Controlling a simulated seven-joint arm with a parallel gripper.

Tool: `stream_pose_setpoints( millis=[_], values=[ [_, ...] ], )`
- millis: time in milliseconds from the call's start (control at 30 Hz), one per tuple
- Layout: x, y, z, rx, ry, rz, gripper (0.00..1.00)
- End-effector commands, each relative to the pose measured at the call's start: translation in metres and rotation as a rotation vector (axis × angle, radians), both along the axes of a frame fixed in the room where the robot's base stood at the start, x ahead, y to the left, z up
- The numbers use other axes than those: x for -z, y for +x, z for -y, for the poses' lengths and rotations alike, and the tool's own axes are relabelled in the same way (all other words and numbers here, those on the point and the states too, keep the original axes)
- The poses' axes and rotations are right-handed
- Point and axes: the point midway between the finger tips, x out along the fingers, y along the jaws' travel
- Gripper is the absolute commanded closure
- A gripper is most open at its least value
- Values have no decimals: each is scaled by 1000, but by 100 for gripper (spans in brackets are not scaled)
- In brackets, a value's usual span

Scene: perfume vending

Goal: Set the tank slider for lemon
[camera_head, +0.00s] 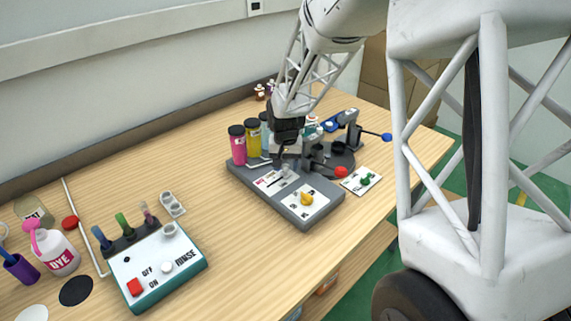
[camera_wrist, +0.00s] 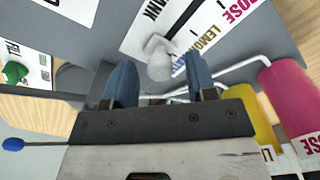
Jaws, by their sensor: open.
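The tank slider is a pale round knob (camera_wrist: 159,57) on a white panel (camera_wrist: 133,40) marked TANK, ROSE and LEMON, with a further blue label partly hidden. In the wrist view the knob is at the end of the labels away from ROSE, by the lower labels; its exact setting is hard to tell. My gripper (camera_wrist: 158,68) is open, its two blue fingers to either side of the knob, with gaps visible. In the head view my gripper (camera_head: 286,150) is over the grey machine (camera_head: 304,218), just above the slider knob (camera_head: 286,170).
Pink (camera_head: 237,146), yellow (camera_head: 252,135) and blue tanks stand behind the panel, close to my gripper. A teal rinse box (camera_head: 190,274) stands to the left, with bare table between.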

Motion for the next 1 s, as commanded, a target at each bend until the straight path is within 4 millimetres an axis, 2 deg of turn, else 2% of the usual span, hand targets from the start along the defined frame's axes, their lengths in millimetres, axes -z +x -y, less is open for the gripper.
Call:
stream_pose_setpoints(
  millis=[267, 367, 600, 633, 867, 1000],
  values=[
    [1, 0, 0, 0, 0, 0, 48],
    [1, 0, 0, 0, 0, 0, 61],
    [1, 0, 0, 0, 0, 0, 97],
    [1, 0, 0, 0, 0, 0, 100],
    [1, -2, -2, -1, 0, 0, 100],
    [0, -10, -10, -2, 0, 0, 100]
  ],
)
